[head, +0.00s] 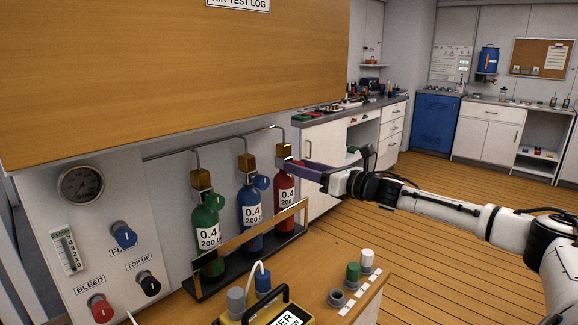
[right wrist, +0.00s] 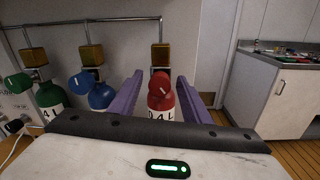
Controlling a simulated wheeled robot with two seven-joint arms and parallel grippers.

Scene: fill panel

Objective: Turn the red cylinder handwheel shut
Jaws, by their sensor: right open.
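The red cylinder (head: 284,188) stands at the right end of the rack, with a brass valve block on top and a label reading 0.4 and 200. Its red handwheel (right wrist: 160,84) shows in the right wrist view, with a pale mark on its face. My right gripper (right wrist: 158,92) is open, its purple fingers on either side of the red handwheel in that view. In the head view the right gripper (head: 302,170) is beside the brass block and hides the handwheel. I cannot tell whether the fingers touch it. My left gripper is not in view.
A green cylinder (head: 208,236) and a blue cylinder (head: 250,208) stand left of the red one behind the rack's front rail (head: 250,240). A pipe runs above them. A yellow device (head: 285,296) and small capped fittings are on the bench in front.

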